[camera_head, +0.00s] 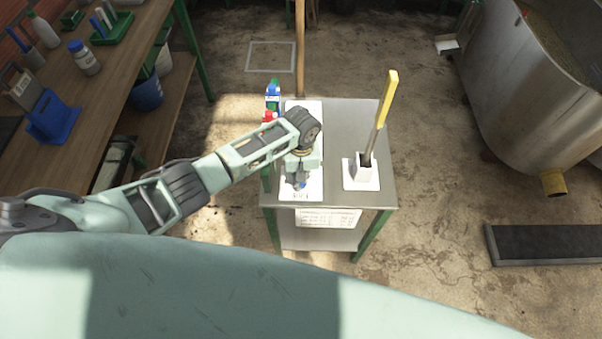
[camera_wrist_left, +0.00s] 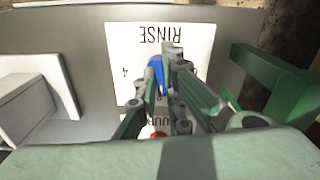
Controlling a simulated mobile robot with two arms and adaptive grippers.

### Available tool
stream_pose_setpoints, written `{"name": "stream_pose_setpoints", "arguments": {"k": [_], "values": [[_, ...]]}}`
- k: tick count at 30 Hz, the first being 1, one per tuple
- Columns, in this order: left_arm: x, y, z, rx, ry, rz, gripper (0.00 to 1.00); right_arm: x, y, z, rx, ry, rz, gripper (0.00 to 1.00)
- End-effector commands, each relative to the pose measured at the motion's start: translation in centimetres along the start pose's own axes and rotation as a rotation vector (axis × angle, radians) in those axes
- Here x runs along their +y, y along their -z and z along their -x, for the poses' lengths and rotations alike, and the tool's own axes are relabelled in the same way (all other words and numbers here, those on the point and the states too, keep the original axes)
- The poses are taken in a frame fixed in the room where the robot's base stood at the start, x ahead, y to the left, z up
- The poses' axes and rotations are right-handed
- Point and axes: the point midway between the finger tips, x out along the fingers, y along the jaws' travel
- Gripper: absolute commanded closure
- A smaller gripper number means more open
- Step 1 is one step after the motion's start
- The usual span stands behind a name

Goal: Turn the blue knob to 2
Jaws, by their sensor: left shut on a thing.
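The blue knob (camera_wrist_left: 156,74) is on a white panel (camera_wrist_left: 120,40) with the word RINSE, upside down in the left wrist view. A number 4 shows beside the knob; the other marks near it are mostly hidden by my fingers. In the head view the blue knob (camera_head: 302,186) is a small spot below my left gripper (camera_head: 299,178). My left gripper (camera_wrist_left: 172,78) points down at the panel and is shut on the blue knob. Which number the knob points to cannot be told. My right gripper is not in view.
The panel lies on a small metal table (camera_head: 345,115) with green legs. A white holder (camera_head: 361,172) with a yellow-handled tool (camera_head: 386,100) stands to the right. Bottles (camera_head: 272,98) stand at the left edge. A red part (camera_wrist_left: 158,134) shows near my gripper. A workbench (camera_head: 105,85) is at left.

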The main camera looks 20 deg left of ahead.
Motion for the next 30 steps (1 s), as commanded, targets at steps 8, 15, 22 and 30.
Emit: {"name": "stream_pose_setpoints", "arguments": {"k": [8, 15, 22, 30], "values": [[-0.01, 0.00, 0.05, -0.001, 0.001, -0.108, 1.00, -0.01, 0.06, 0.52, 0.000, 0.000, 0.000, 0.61], [0.01, 0.01, 0.01, 0.000, 0.000, -0.135, 1.00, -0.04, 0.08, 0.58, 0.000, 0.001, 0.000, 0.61], [0.02, 0.02, 0.01, 0.000, 0.000, -0.136, 1.00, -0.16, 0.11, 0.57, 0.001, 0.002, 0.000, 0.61], [0.02, 0.03, 0.01, 0.000, 0.000, -0.135, 0.76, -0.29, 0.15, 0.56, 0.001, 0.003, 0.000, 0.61]]}}
